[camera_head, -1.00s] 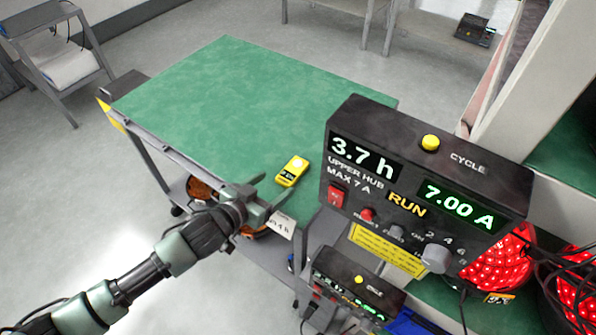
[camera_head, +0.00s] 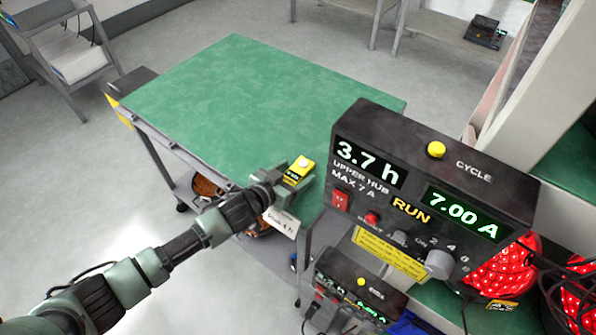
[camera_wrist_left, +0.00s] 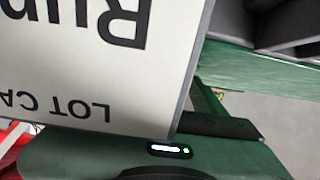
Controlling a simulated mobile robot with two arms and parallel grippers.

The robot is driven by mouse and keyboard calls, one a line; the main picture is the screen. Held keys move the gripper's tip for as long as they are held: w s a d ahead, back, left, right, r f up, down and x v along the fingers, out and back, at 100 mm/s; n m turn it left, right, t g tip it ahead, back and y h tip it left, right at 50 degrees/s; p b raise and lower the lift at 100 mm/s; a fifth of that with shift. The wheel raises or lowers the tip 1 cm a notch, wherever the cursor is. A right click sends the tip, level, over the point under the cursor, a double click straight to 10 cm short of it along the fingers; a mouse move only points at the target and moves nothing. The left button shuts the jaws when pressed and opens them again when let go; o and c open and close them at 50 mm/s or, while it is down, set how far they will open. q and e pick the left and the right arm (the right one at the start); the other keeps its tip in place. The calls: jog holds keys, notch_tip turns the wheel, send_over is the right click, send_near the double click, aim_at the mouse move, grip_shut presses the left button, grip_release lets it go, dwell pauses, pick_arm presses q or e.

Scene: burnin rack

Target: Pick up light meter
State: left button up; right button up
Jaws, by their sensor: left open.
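The yellow light meter (camera_head: 303,165) lies on the green top of the cart (camera_head: 240,110), near its front edge. My left gripper (camera_head: 291,180) is open at the near end of the meter, and its fingers cover part of the meter's lower end. I cannot tell whether they touch it. In the left wrist view a white lot card (camera_wrist_left: 90,60) fills much of the picture and the meter cannot be made out. My right gripper is not in view.
A black control box (camera_head: 430,175) with lit displays stands right of the meter, and a smaller box (camera_head: 350,285) sits below it. The white card (camera_head: 283,222) hangs at the cart's front edge. Red lamps (camera_head: 505,270) are at the right. Most of the cart top is clear.

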pick_arm(q)
jog(key=c, duration=1.5)
